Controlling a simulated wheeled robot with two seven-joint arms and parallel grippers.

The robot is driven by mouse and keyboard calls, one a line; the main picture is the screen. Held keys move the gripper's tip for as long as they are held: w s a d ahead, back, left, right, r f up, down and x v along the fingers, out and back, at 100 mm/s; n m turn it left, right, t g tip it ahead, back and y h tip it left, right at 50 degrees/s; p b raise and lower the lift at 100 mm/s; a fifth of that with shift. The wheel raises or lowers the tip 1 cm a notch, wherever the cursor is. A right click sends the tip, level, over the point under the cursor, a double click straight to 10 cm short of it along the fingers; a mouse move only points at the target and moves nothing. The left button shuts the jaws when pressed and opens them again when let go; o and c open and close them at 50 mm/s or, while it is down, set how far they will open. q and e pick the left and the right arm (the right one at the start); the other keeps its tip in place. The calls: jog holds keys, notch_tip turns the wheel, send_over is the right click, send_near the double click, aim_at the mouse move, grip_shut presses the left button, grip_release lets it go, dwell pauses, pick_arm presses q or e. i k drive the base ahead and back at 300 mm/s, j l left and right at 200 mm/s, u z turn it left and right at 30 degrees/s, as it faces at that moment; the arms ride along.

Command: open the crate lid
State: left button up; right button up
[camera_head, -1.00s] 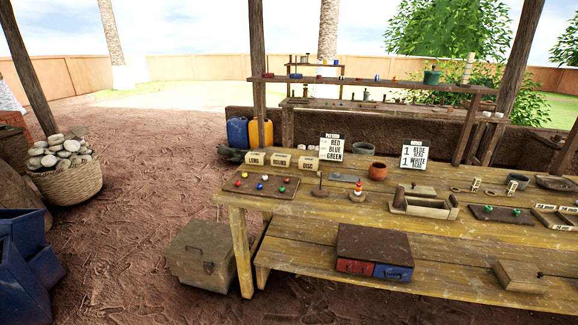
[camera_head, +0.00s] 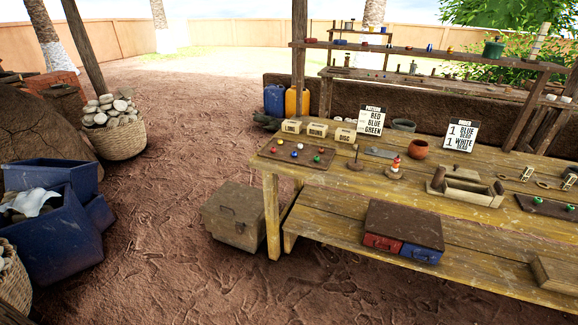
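A closed wooden crate (camera_head: 238,215) stands on the dirt floor at the left end of the long work table. Its lid (camera_head: 236,199) lies flat on top, and a dark handle or latch shows on its front. Part of its right side is close to or behind the table leg. Neither of my grippers shows in the head view.
The wooden work table (camera_head: 350,178) with a lower shelf fills the right side. A brown box with red and blue drawers (camera_head: 403,232) sits on that shelf. Blue bins (camera_head: 62,225) and a basket of stones (camera_head: 118,136) stand at left. Dirt floor in front is clear.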

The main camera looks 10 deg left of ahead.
aim_at(236, 202)
jog(key=i+j, duration=0.25)
jog(key=j, duration=0.15)
jog(key=i+j+z, duration=0.15)
jog(key=i+j, duration=0.35)
jog(key=j, duration=0.25)
jog(key=i+j+z, duration=0.1)
jog(key=i+j, duration=0.15)
jog(key=j, duration=0.2)
jog(key=i+j, duration=0.25)
jog(key=j, duration=0.15)
jog(key=i+j+z, duration=0.15)
jog(key=j, duration=0.3)
jog(key=i+j, duration=0.25)
jog(key=j, duration=0.2)
jog(key=i+j+z, duration=0.1)
jog(key=j, duration=0.35)
jog(key=i, duration=0.1)
